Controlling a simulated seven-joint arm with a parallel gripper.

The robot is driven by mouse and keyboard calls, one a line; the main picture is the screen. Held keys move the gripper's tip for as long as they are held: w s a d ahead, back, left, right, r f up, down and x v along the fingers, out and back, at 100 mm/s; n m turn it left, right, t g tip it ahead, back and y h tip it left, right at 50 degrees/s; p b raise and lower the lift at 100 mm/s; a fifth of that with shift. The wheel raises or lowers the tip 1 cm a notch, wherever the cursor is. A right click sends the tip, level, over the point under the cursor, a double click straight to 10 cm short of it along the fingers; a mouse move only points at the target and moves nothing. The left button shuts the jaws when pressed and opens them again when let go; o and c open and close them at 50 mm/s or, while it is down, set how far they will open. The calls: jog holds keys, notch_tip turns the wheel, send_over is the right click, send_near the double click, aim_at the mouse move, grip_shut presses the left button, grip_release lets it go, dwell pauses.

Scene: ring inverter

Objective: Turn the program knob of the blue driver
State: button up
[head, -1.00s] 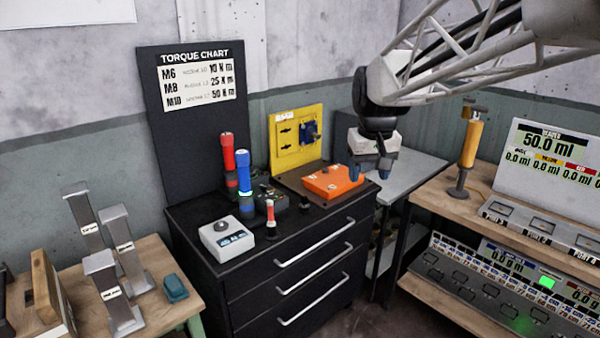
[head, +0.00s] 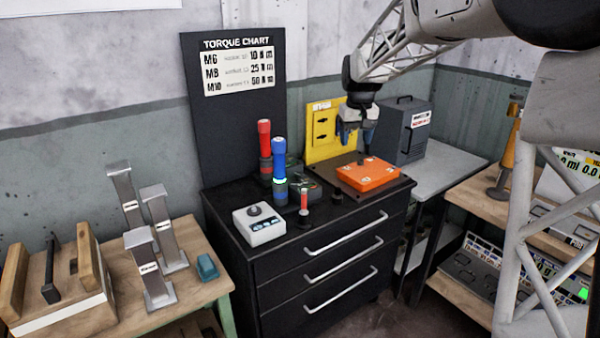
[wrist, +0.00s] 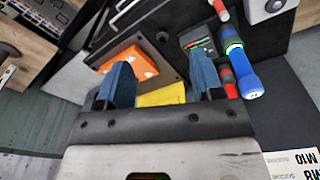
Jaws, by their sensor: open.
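The blue driver (head: 279,160) stands upright on the black cabinet, with a lit ring low on its body. It also shows in the wrist view (wrist: 240,70), on the right, outside the jaws. The red driver (head: 264,140) stands just left of and behind it. My gripper (head: 358,138) is open and empty, right of the drivers, in front of the yellow panel and above the orange block (head: 368,174). In the wrist view its two blue fingers (wrist: 163,85) are wide apart. I cannot make out the program knob on the blue driver.
The black cabinet (head: 300,238) also bears a white box with a dark knob (head: 259,224) and a small red-topped tool (head: 304,203). The torque chart board (head: 238,110) stands behind. A grey case (head: 405,130) sits right of my gripper.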

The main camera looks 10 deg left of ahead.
jog(key=w+a+f+n, duration=0.1)
jog(key=w+a+f, duration=0.7)
jog(key=w+a, duration=0.4)
jog(key=n+g, duration=0.1)
jog(key=n, duration=0.1)
send_near(298, 174)
jog(key=shift+s+d+f, duration=0.1)
jog(key=shift+d+f, duration=0.05)
jog(key=shift+w+a+f, duration=0.25)
jog(key=shift+a+f, duration=0.1)
jog(key=shift+f, duration=0.05)
jog(key=shift+f, duration=0.15)
jog(key=shift+f, duration=3.75)
jog(key=shift+c, duration=0.2)
